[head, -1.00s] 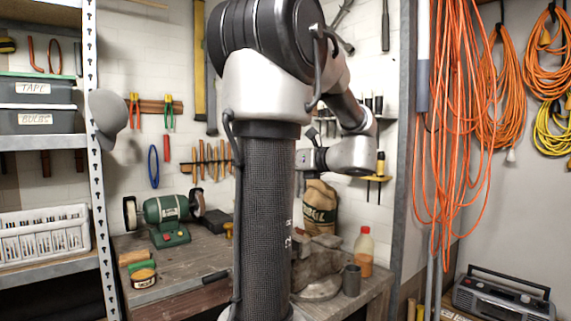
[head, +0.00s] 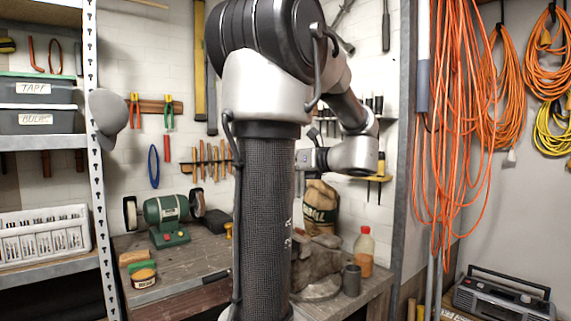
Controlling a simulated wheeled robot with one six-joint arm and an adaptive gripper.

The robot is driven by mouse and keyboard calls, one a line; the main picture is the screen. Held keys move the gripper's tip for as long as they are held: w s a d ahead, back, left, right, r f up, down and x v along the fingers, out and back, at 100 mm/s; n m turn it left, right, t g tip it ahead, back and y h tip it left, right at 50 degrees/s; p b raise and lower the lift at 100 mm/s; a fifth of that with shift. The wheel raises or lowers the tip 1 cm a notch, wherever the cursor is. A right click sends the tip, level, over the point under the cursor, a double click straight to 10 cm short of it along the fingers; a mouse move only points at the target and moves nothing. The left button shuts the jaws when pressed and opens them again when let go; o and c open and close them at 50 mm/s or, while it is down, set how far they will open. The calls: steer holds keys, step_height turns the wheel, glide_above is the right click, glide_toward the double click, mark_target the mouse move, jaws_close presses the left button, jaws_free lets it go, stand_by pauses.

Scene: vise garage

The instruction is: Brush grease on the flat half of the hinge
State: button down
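The hinge is not visible in the head view; my arm's dark column blocks the middle of the workbench (head: 180,262). A grey metal body, which looks like the vise (head: 322,262), shows partly to the right of my column. A small open tin (head: 143,276) with yellow-brown contents stands at the bench's front left; its label is too small to read, so I cannot tell if it is grease. No brush can be made out for certain. My arm's wrist reaches behind the column, and my gripper is hidden there.
A green bench grinder (head: 167,218) stands at the back left. A bottle with orange liquid (head: 364,250) and a grey cup (head: 351,280) stand at the right end. A brown sack (head: 319,205) stands behind the vise. A metal shelf (head: 45,142) rises at left; orange cords (head: 450,130) hang at right.

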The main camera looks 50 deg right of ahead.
steer(key=shift+w+d, duration=0.2)
steer(key=shift+w, duration=0.45)
steer(key=shift+s, duration=0.15)
steer(key=shift+s+a, duration=0.25)
steer(key=shift+s, duration=0.35)
steer(key=shift+w, duration=0.15)
steer(key=shift+w+d, duration=0.25)
steer(key=shift+w, duration=0.35)
steer(key=shift+r, duration=0.1)
steer(key=shift+r, duration=4)
